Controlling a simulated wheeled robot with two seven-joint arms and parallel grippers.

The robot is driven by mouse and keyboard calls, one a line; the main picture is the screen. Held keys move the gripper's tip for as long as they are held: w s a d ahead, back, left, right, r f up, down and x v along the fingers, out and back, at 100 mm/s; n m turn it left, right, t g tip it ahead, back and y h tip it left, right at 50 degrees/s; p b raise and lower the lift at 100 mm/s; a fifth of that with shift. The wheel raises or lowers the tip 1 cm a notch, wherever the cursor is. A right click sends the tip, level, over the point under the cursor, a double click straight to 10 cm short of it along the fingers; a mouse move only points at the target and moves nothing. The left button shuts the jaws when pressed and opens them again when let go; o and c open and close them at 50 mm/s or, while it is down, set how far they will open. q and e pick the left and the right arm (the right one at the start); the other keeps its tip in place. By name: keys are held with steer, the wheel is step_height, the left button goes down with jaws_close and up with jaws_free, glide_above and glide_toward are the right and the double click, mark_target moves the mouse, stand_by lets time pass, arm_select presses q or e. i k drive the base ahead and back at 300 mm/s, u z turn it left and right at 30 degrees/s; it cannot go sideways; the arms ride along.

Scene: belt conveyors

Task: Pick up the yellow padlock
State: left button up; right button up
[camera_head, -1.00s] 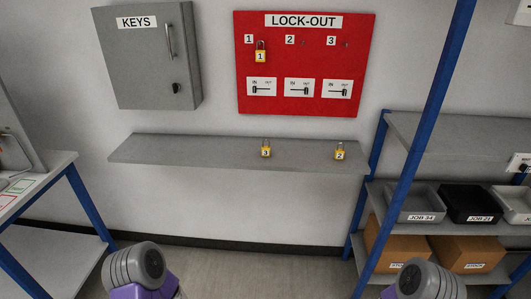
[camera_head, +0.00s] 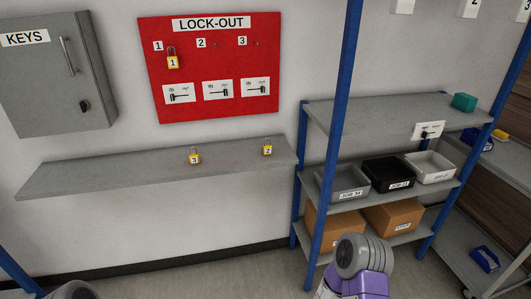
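A yellow padlock labelled 1 (camera_head: 173,62) hangs under position 1 on the red LOCK-OUT board (camera_head: 205,107). A yellow padlock labelled 3 (camera_head: 195,158) and a yellow padlock labelled 2 (camera_head: 268,150) stand on the grey wall shelf (camera_head: 110,172) below the board, with 3 left of 2. Parts of my two arms show at the bottom edge, well below the shelf. Neither gripper's fingers are in the picture.
A grey KEYS cabinet (camera_head: 60,85) is on the wall at left. A blue-framed rack (camera_head: 344,110) stands right of the shelf, holding a JOB 34 tray (camera_head: 342,194), a black tray (camera_head: 387,185) and cardboard boxes (camera_head: 392,216). The wall shelf is otherwise clear.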

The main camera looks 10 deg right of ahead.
mark_target(267, 148)
steer(key=k, duration=0.3)
steer(key=z, duration=0.65)
steer(key=i, duration=1.55)
steer(key=u, duration=0.75)
